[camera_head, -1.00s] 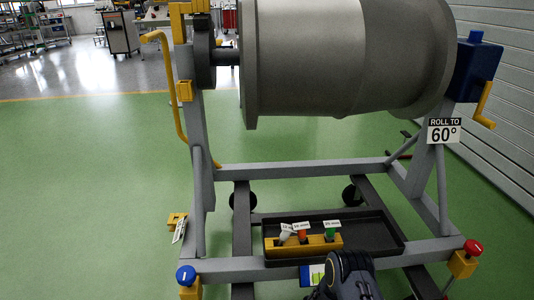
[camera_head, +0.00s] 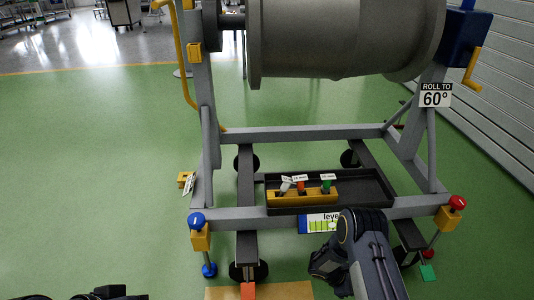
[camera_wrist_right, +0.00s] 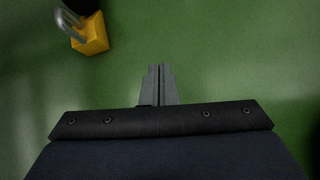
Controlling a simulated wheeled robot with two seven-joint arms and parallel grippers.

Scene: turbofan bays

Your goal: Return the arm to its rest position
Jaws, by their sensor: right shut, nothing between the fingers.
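My right arm (camera_head: 365,255) reaches in from the bottom of the head view, in front of the stand's front beam. Its gripper fingers are hidden there. In the right wrist view my right gripper (camera_wrist_right: 158,70) is shut, its two grey fingers together with nothing between them, above green floor. At the bottom left of the head view a dark piece of my left arm (camera_head: 105,293) shows; no left fingers are visible.
A grey stand (camera_head: 300,133) carries a large grey cylinder (camera_head: 345,40). A black tray (camera_head: 365,187) on it holds a yellow block (camera_head: 300,195) with several tagged pieces. Blue (camera_head: 197,220) and red (camera_head: 457,203) knobs flank the front beam. Open floor (camera_head: 90,180) lies left.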

